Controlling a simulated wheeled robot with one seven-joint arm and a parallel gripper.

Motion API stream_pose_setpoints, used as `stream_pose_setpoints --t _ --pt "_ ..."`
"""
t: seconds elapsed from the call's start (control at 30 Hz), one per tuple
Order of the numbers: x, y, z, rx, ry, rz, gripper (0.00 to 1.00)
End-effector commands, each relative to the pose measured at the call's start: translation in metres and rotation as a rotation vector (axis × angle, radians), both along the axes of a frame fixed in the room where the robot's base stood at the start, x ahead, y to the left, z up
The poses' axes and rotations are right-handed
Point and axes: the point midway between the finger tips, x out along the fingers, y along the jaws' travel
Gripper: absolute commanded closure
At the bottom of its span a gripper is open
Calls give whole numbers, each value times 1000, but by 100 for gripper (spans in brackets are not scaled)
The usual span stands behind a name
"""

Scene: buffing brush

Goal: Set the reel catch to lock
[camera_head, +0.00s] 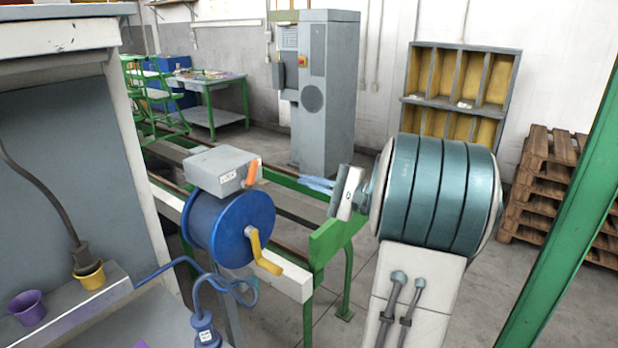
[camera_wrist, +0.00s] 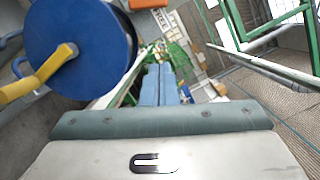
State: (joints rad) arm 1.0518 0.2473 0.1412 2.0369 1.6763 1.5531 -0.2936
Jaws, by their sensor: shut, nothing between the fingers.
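The blue cable reel (camera_head: 222,222) has a yellow crank (camera_head: 262,252) on its face and a grey box (camera_head: 222,171) on top. An orange lever (camera_head: 252,173), which looks like the reel catch, stands tilted at the right side of the grey box. In the wrist view the reel (camera_wrist: 80,48) fills the upper left with its yellow crank (camera_wrist: 38,75), and part of the orange lever (camera_wrist: 148,3) shows at the top edge. My gripper (camera_head: 306,181) is shut and empty, to the right of the lever and apart from it. Its blue fingers (camera_wrist: 160,84) are together in the wrist view.
A green post (camera_head: 570,200) rises at right. Green-framed rails (camera_head: 335,238) run behind the reel.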

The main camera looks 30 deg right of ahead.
Motion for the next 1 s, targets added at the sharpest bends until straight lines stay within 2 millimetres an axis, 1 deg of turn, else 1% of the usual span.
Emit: stream_pose_setpoints --t 0.03,0.1,0.33,0.5,0.63,0.97,1.0 --pt "9 7 4 2 -1 4 100" --pt "22 15 6 3 1 4 100" --pt "62 40 11 2 1 1 100" --pt "53 61 22 0 1 -2 100" --pt "49 69 25 0 0 -3 100" --pt "48 72 25 0 0 -3 100" --pt "48 64 24 0 0 -4 100"
